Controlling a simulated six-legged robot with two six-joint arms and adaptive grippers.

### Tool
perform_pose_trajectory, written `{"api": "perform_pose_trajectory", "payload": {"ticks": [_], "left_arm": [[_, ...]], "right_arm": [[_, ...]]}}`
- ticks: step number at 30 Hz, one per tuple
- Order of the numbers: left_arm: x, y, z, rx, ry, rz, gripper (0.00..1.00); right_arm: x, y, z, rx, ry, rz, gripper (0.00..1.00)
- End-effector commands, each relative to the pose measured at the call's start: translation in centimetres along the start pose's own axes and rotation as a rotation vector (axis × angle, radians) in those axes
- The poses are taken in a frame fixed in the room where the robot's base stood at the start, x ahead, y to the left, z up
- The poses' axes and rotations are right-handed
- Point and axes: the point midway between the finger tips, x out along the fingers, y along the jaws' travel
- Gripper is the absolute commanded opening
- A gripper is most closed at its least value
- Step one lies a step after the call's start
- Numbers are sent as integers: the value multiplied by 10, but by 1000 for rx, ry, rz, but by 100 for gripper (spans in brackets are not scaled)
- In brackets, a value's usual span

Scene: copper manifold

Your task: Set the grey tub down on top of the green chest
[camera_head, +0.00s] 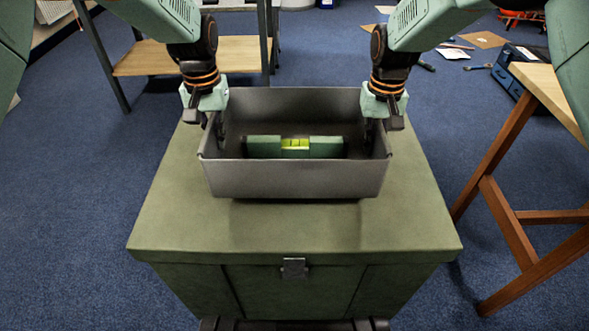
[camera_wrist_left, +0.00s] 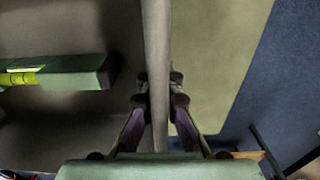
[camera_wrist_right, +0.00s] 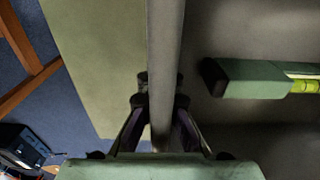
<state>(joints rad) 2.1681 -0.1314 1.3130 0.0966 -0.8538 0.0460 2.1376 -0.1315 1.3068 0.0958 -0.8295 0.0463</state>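The grey tub (camera_head: 295,181) is level over the middle of the green chest's lid (camera_head: 290,232). A dark shadow lies along its front bottom edge; I cannot tell whether it touches the lid or hangs just above. A green spirit level with a yellow vial (camera_head: 323,147) lies inside the tub. My left gripper (camera_head: 217,135) is shut on the tub's left wall, with the fingers on both sides of it in the left wrist view (camera_wrist_left: 158,90). My right gripper (camera_head: 372,130) is shut on the right wall, as the right wrist view (camera_wrist_right: 160,90) also shows.
The chest lid has bare margins in front and on both sides, with a metal latch (camera_head: 293,267) at the front. A wooden table (camera_head: 545,85) stands to the right. A shelf unit (camera_head: 190,56) stands behind left. Blue carpet surrounds the chest.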

Motion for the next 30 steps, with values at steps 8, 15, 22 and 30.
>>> {"api": "perform_pose_trajectory", "payload": {"ticks": [8, 15, 22, 30], "left_arm": [[-1, -2, -1, 2, 2, -4, 0], [0, -2, -1, 2, 2, -4, 0], [6, -2, -1, 2, 2, -4, 0], [16, -2, -1, 2, 2, -4, 0]], "right_arm": [[-1, 2, -1, -1, 2, 3, 0], [1, 2, 0, -1, 1, 3, 0], [7, 2, 0, -1, 1, 3, 0], [16, 2, 0, -2, 1, 3, 0]]}}
